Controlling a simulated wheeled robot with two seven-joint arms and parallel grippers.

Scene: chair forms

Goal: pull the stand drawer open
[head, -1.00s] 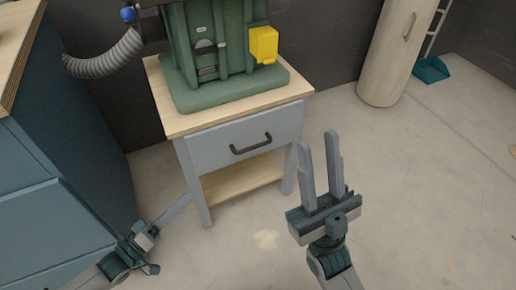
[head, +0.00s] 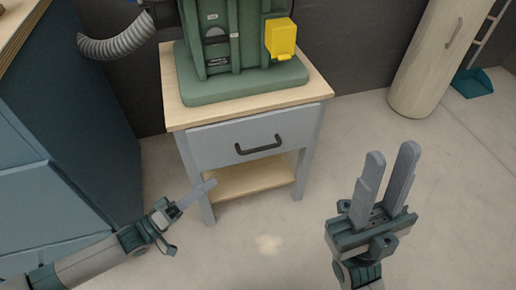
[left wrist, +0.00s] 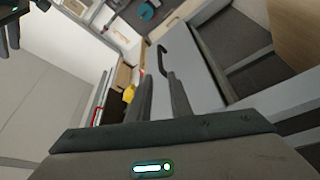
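The stand is a small grey cabinet with a wooden top (head: 322,88). Its drawer (head: 215,147) looks shut, with a dark bar handle (head: 259,146) across its front. In the left wrist view the handle (left wrist: 162,57) shows just beyond my fingertips, against the grey drawer front (left wrist: 196,78). My left gripper (head: 212,186) is below and left of the handle in the head view, apart from it. Its two fingers (left wrist: 160,78) have an empty gap between them. My right gripper (head: 391,158) is open and empty, to the right of the stand.
A green machine (head: 245,84) with a yellow box (head: 281,39) stands on the stand. A blue cabinet (head: 75,130) is close on the left. A pale cylinder (head: 430,60) and a teal dustpan (head: 472,83) are at the back right. The floor before the stand is clear.

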